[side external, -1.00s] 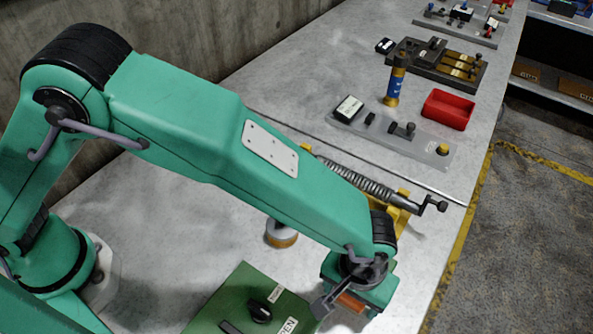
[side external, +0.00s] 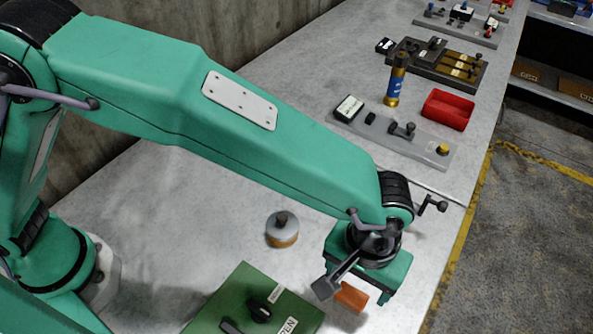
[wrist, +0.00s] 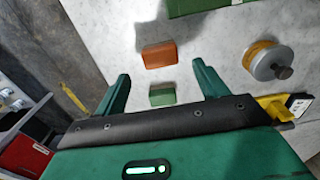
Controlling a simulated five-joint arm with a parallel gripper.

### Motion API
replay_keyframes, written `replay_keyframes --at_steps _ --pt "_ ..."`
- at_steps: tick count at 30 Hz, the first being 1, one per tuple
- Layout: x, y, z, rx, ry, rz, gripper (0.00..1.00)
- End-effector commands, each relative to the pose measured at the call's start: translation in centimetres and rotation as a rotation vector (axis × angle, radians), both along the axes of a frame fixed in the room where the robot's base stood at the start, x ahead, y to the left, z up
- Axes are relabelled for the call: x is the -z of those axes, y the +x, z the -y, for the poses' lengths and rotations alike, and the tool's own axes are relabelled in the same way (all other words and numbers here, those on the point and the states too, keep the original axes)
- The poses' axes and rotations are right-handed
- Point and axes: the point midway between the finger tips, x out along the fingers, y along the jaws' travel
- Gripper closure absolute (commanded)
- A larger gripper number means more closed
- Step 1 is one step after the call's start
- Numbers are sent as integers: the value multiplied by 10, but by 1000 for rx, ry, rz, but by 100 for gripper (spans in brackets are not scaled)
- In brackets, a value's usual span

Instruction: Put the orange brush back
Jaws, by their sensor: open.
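The orange brush shows as an orange block (side external: 351,296) on the pale bench, partly hidden by my gripper in the side view. In the wrist view the orange block (wrist: 159,55) lies ahead of the gap between my fingertips. My gripper (side external: 360,282) is open above and beside it, with nothing held. In the wrist view the two fingers of my gripper (wrist: 161,74) stand wide apart. A small green block (wrist: 162,95) shows between them, nearer the palm.
A round tin with a grey knob (side external: 282,230) stands left of my gripper. A green panel (side external: 250,305) lies in front. A red tray (side external: 447,109), a blue and brass cylinder (side external: 396,82) and a grey fixture plate (side external: 385,135) are farther back. The bench's right edge is close.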

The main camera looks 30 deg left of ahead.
Motion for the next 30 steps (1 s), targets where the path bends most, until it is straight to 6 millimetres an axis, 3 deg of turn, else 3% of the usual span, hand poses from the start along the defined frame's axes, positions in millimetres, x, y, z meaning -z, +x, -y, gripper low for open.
replay_keyframes --at_steps 6,12,30 --pt "-33 0 0 0 -3 2 28" --pt "-48 0 0 0 -1 1 28" --pt "-51 0 0 0 0 0 28"
